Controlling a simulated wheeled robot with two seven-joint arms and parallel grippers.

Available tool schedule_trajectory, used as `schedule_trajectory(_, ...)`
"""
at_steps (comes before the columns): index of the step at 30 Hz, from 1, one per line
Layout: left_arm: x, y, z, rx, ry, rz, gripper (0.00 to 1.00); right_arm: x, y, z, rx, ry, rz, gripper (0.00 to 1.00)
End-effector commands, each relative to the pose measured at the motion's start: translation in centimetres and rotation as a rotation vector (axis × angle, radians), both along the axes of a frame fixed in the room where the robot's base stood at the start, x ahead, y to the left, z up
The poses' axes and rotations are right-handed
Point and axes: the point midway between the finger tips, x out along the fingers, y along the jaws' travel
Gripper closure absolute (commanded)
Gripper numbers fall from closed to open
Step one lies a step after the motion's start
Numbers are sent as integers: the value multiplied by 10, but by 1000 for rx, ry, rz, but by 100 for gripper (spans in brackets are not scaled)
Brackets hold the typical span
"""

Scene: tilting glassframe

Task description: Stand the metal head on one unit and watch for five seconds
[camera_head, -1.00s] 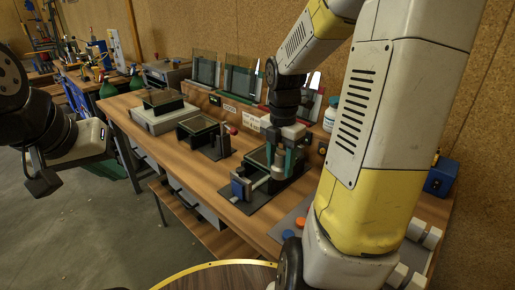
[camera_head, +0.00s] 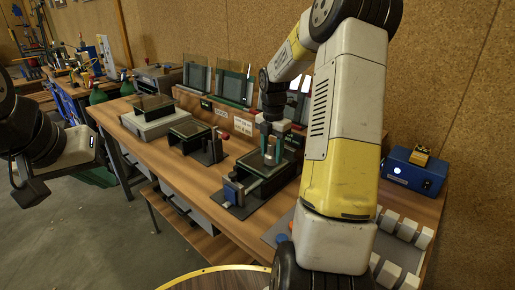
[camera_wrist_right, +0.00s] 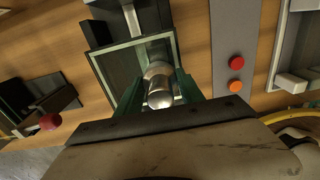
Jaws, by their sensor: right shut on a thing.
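My right gripper (camera_wrist_right: 158,82) is shut on the metal head (camera_wrist_right: 158,92), a shiny rounded cylinder between its green fingers. In the head view the metal head (camera_head: 269,154) is upright over the nearest unit (camera_head: 240,205), which has a dark-framed glass top (camera_wrist_right: 103,70). I cannot tell whether the head touches the glass. Two similar units stand further along the bench: a middle one (camera_head: 192,130) and a far one (camera_head: 152,104). My left gripper (camera_head: 32,192) is at the left edge, away from the bench; its fingers are not clear.
Upright glass panels (camera_head: 232,84) stand along the bench's back. A blue box (camera_head: 412,172) and several pale blocks (camera_head: 388,220) are at the right end. Red (camera_wrist_right: 237,63) and orange (camera_wrist_right: 235,86) buttons sit on a grey plate beside the unit. My right arm hides part of the bench.

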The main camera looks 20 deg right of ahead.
Motion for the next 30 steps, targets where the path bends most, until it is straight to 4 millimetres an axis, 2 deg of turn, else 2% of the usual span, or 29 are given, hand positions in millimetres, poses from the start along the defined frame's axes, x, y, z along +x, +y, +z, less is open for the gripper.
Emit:
schedule_trajectory(12,0,0,0,0,0,0,100,0,0,-8,0,-2,1,100)
schedule_trajectory(13,0,0,0,0,0,0,100,0,0,-8,0,-1,1,50)
schedule_trajectory(15,0,0,0,0,0,0,100,0,0,-8,0,-1,1,36)
schedule_trajectory(25,0,0,0,0,0,0,100,0,0,-7,-1,-3,1,34)
schedule_trajectory(30,0,0,0,0,0,0,100,1,0,9,-2,-5,0,34)
